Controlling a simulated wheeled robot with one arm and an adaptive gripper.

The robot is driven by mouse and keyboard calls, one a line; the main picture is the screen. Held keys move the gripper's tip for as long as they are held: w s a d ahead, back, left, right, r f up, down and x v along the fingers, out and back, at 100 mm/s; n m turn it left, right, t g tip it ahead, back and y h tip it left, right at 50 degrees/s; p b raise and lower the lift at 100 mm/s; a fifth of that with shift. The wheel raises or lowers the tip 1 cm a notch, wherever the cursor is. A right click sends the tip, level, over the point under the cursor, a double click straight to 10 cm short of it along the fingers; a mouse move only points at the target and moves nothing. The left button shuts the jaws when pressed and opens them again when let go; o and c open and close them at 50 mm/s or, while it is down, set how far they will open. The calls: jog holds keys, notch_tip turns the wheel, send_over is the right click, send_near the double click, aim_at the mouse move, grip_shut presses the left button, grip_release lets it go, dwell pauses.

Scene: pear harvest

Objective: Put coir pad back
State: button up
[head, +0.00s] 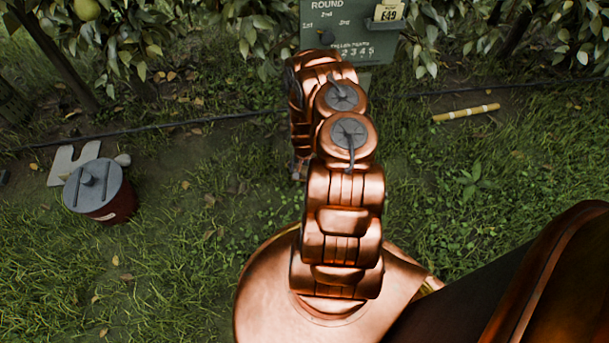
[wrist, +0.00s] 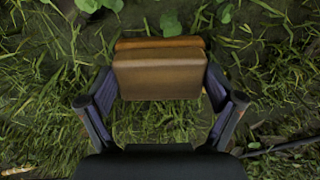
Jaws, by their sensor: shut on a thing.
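In the wrist view, a brown block-like pad (wrist: 158,76), which I take to be the coir pad, sits between the two dark fingers of my gripper (wrist: 160,92). The fingers press on its left and right sides, so my gripper is shut on it. A thin orange-brown strip (wrist: 160,43) shows along its far edge; I cannot tell if it is part of the pad. Grass and bare soil lie behind it. In the head view, my copper arm hides the pad and most of my gripper.
A green board (head: 350,38) with writing and an E49 tag stands at the top. A dark red bucket with a grey lid (head: 92,186) and a pale flat piece (head: 72,163) are at left. A yellow stick (head: 466,113) lies right. A dark hose (head: 190,124) crosses the grass.

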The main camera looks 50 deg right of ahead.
jog(key=shift+f+b, duration=0.45)
jog(key=shift+f, duration=0.8)
jog(key=shift+f, duration=0.1)
jog(key=o, duration=0.7)
